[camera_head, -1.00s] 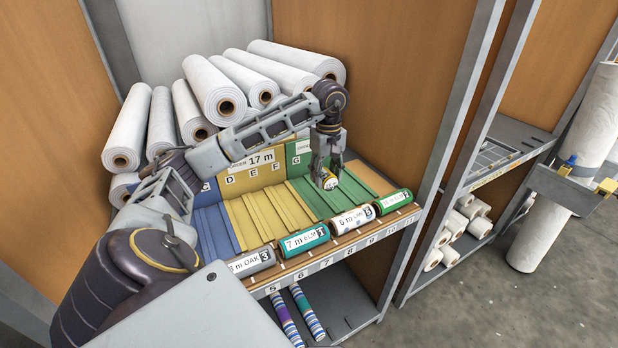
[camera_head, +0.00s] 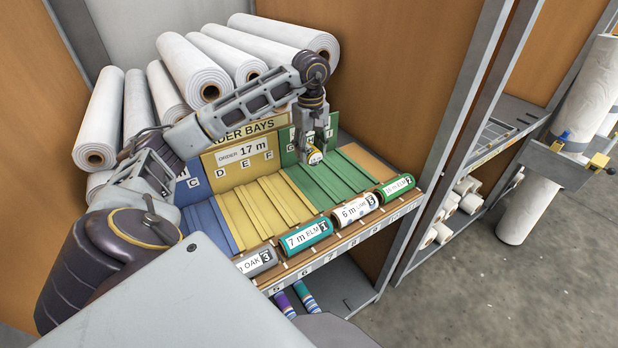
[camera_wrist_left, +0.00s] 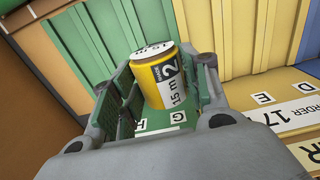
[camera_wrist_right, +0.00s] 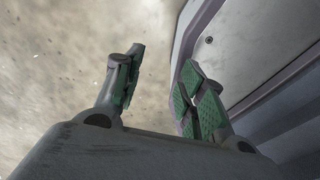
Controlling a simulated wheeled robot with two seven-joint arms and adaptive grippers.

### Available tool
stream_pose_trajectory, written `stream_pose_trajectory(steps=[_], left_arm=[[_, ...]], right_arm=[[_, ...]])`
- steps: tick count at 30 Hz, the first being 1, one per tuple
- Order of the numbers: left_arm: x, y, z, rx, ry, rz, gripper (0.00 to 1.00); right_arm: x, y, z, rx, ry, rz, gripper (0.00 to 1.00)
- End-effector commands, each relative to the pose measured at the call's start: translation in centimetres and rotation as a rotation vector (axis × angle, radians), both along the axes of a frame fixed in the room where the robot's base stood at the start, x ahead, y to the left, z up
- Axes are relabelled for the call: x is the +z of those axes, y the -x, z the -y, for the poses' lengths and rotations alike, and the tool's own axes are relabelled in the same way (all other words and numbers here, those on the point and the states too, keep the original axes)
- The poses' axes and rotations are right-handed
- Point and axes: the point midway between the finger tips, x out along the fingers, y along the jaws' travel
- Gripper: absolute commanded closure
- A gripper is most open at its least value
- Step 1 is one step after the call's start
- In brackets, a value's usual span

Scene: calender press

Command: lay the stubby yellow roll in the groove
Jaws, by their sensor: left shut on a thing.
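The stubby yellow roll (camera_head: 315,157) has a white end and a white-and-black label with a large 2, clear in the left wrist view (camera_wrist_left: 166,80). My left gripper (camera_head: 314,146) is shut on it, with a finger on each side. The roll is over the back part of the green grooved bay (camera_head: 345,178), near its upright green board (camera_head: 289,158). I cannot tell how far the roll is above the grooves. My right gripper (camera_wrist_right: 160,90) shows only in its own wrist view, open and empty, with the floor behind it.
Yellow (camera_head: 240,213) and blue (camera_head: 203,222) grooved bays lie left of the green one. Along the front edge lie a grey roll (camera_head: 258,261), a teal roll (camera_head: 307,238), a white-labelled roll (camera_head: 357,209) and a green roll (camera_head: 397,187). Large white rolls (camera_head: 193,68) are stacked behind.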

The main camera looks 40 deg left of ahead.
Motion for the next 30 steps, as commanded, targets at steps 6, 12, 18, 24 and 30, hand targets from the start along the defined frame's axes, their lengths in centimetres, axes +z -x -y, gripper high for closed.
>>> stream_pose_trajectory(steps=[6, 12, 18, 24, 30], left_arm=[[-0.4, 0.0, 0.0, 0.000, 0.000, 0.000, 0.75], [-2.0, 0.0, 0.0, 0.000, -0.001, -0.002, 0.75], [-4.3, 0.1, 0.0, 0.001, 0.000, -0.002, 0.75], [-5.9, 0.0, 0.0, 0.000, 0.001, -0.001, 0.75], [-6.3, 0.0, 0.0, 0.000, 0.000, 0.000, 0.75]], right_arm=[[0.0, 0.0, 0.1, 0.000, 0.001, -0.001, 0.60], [0.1, 0.8, 0.0, 0.000, 0.000, -0.008, 0.60], [0.1, 1.9, -0.6, -0.002, -0.007, -0.020, 0.60], [0.2, 1.8, -1.1, -0.002, -0.011, -0.020, 0.60], [0.3, 1.1, -1.0, -0.002, -0.011, -0.013, 0.60]])
